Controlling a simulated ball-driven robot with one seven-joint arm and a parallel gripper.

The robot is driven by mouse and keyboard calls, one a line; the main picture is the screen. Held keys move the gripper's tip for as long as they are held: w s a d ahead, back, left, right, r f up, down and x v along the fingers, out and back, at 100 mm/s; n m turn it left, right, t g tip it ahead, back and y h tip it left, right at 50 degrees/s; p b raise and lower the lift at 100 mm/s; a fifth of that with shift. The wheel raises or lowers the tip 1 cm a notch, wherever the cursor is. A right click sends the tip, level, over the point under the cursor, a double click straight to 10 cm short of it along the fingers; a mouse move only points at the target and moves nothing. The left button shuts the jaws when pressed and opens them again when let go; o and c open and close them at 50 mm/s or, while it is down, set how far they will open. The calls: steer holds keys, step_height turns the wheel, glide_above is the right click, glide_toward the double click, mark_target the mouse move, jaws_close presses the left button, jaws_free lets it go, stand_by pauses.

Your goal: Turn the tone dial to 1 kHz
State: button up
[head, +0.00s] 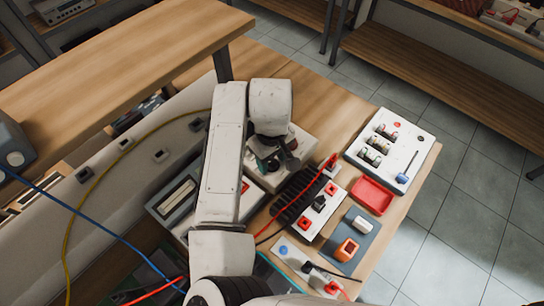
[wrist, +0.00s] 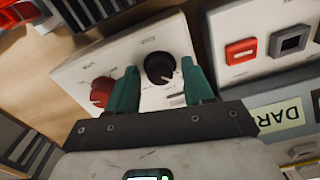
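A white panel box (wrist: 75,73) with a black dial (wrist: 160,67) and a red knob (wrist: 102,90) fills the middle of the wrist view. The labels around the dial are too small to read. My gripper (wrist: 159,66) is open, with its green fingertips apart on the left and right of the black dial. I cannot tell whether they touch it. The red knob is just outside the left finger. In the head view the box (head: 303,148) is partly hidden under my arm and gripper (head: 270,164).
Right of the box are a black ribbed part (head: 297,195), a white panel with red and black sockets (head: 318,208), a red tray (head: 372,195) and a white board with small parts (head: 390,150). A grey bin wall (head: 140,190) and cables lie left.

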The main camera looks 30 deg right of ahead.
steer(key=c, duration=0.9)
steer(key=shift+m, duration=0.3)
steer(key=m, duration=0.3)
steer(key=shift+p, duration=0.3)
steer(key=shift+m, duration=2.5)
steer(key=o, duration=1.1)
steer(key=shift+c, duration=0.2)
